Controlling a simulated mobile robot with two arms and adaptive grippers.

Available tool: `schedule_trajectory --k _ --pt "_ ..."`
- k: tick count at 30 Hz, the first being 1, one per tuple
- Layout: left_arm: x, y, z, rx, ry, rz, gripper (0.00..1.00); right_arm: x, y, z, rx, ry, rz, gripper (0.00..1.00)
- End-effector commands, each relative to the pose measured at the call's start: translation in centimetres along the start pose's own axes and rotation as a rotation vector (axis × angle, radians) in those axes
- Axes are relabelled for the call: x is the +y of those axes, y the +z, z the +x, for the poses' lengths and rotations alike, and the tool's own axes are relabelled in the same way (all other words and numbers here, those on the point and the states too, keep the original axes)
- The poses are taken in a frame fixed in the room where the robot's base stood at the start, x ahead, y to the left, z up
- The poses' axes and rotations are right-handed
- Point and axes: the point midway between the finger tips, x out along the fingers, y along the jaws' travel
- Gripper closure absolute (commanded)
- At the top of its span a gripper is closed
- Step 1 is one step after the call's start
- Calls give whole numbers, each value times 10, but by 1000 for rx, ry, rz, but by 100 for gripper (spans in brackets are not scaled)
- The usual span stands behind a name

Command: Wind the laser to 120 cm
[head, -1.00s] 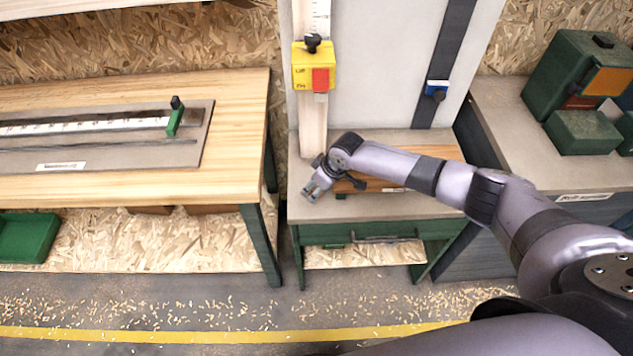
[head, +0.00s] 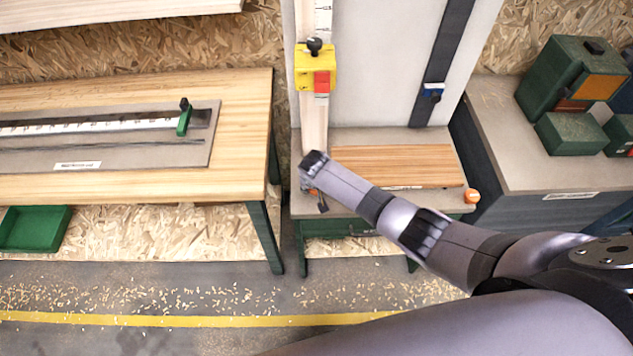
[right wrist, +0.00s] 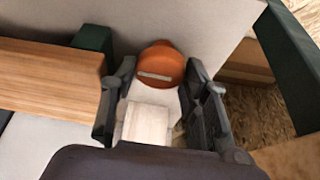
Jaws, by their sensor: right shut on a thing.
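The yellow box (head: 315,66), with a black knob on top and a red block on its front, sits on a pale upright post with a printed scale (head: 322,18). The scale's numbers are too small to read. My right gripper (right wrist: 160,82) is at the bench's front left corner, below the post. It is shut on an orange round knob (right wrist: 160,64) with a pale bar across its face, one finger on each side. In the head view my wrist mostly hides this knob. My left gripper is not in view.
A second orange knob (head: 472,196) is at the bench's front right corner. A wooden board (head: 395,166) lies on the bench. A dark strip with a blue slider (head: 433,91) runs up the panel. A table (head: 232,155) with a ruler plate stands left.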

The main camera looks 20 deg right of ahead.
Motion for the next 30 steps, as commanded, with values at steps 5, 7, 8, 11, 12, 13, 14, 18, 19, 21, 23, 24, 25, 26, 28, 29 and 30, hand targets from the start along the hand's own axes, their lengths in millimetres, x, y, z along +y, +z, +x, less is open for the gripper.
schedule_trajectory --k 5,7,8,11,12,13,14,18,19,21,23,24,25,26,28,29,30 --pt "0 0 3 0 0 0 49 -3 1 1 -3 63 156 86" --pt "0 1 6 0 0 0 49 -3 2 2 -3 88 217 86" --pt "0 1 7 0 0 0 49 -3 2 2 -3 99 244 86" --pt "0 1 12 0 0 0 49 -4 2 3 -3 136 331 86" --pt "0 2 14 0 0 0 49 -4 1 3 -2 150 367 86" --pt "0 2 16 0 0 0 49 -4 1 3 -2 161 393 86" --pt "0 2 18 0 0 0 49 -4 1 3 -2 171 419 86" --pt "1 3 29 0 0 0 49 -5 1 4 -2 223 542 86" --pt "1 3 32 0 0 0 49 -5 0 4 -1 233 568 86" --pt "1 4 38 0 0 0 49 -5 0 5 -1 259 630 86" --pt "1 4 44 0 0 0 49 -5 0 5 -2 281 682 86" --pt "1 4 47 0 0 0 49 -6 0 5 -1 295 717 86" --pt "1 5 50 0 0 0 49 -6 0 5 -1 305 743 86" --pt "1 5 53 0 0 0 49 -6 -1 5 0 316 767 86" --pt "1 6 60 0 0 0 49 -6 0 6 -1 339 825 86" --pt "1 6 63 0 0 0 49 -6 -1 5 0 350 847 86" --pt "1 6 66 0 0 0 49 -6 -1 6 0 362 878 86"
